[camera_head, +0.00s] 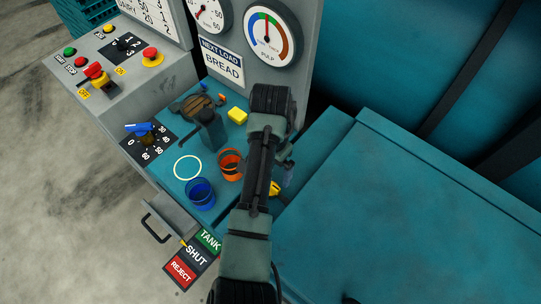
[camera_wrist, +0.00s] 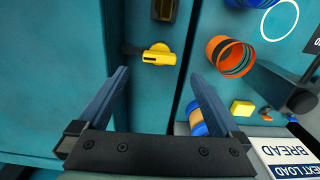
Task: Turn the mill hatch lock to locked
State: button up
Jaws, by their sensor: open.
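A yellow knob (camera_wrist: 158,55), which looks like the hatch lock, sits on a teal surface in the wrist view, just left of a dark seam. Its bar lies roughly crosswise in that view; I can read no lock marks by it. In the head view a yellow piece (camera_head: 274,188) shows partly behind my arm, likely the same knob. My gripper (camera_wrist: 158,78) is open and empty in the wrist view, its two fingers spread with the knob beyond and between their tips, apart from it. My arm hides most of the gripper in the head view.
An orange cup (camera_head: 229,163) and a blue cup (camera_head: 200,193) stand left of my arm, near a white ring (camera_head: 187,167). A yellow block (camera_head: 237,116) lies behind them. A blue-and-orange cylinder (camera_wrist: 196,120) shows beside the right finger. The teal top (camera_head: 420,210) at right is clear.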

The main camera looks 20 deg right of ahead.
notch_tip(320, 180, up, 6)
jog(key=shift+w, duration=0.1)
dwell(0.6)
jog(key=w+d+r+n+t+h, duration=0.1)
jog(key=w+r+t, duration=0.3)
jog(key=r, duration=0.5)
jog(key=w+r+n+t+h, duration=0.25)
jog(key=r+t, duration=0.25)
jog(key=r, duration=0.3)
jog(key=w+d+r+n+t+h, duration=0.1)
jog(key=w+r+t, duration=0.35)
jog(key=r, duration=0.45)
jog(key=s+a+r+n+t, duration=0.2)
jog(key=a+r+t, duration=0.2)
jog(key=r, duration=0.8)
jog(key=s+a+r+n+t+y, duration=0.2)
jog(key=s+a+r+t, duration=0.2)
jog(key=s+r, duration=0.4)
jog(key=s+a+r+n+t+y, duration=0.2)
jog(key=s+a+r+t, duration=0.2)
jog(key=s+r, duration=0.4)
notch_tip(320, 180, up, 2)
jog(key=shift+r+t, duration=0.1)
jog(key=shift+t, duration=0.75)
jog(key=shift+s+a+n+y, duration=0.1)
jog(key=shift+n+y, duration=0.15)
